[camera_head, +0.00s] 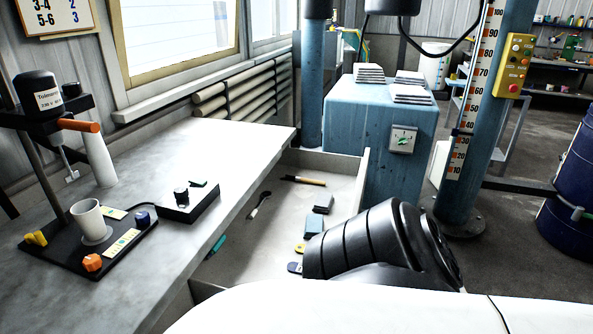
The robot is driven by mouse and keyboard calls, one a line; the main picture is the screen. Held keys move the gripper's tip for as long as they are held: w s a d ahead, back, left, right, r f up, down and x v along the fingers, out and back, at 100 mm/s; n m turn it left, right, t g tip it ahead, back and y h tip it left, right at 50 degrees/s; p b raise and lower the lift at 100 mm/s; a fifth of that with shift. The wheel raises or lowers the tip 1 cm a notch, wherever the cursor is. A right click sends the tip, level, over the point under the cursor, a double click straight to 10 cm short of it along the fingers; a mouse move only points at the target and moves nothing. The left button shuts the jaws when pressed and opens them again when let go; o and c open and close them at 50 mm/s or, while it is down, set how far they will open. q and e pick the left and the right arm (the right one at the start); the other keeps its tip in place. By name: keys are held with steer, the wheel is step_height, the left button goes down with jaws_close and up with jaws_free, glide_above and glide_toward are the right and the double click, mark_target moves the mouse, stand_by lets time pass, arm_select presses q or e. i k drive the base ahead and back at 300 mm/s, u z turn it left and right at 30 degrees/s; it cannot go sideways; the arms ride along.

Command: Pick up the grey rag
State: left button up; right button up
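I cannot clearly single out the grey rag. A small grey folded piece (323,202) lies in the open drawer (343,186), near a blue-grey block (314,224), and could be it. Pale grey stacks of flat, layered pieces (411,94) lie on top of the blue cabinet (372,115) and could also be folded cloths. Neither of my grippers is in view. A black link of my arm rises at the lower middle and covers the drawer's near right part.
A grey worktop (240,150) runs along the left. It bears a black mixer stand (45,120), a white cup (88,220) and a small black device (188,203). A brush (303,180) lies in the drawer. A blue column with a scale (468,110) stands right; blue drums (575,180) are at the right edge.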

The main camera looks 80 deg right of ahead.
mark_target(324, 200)
steer(key=u, duration=1.25)
steer(key=k, duration=0.4)
steer(key=z, duration=4)
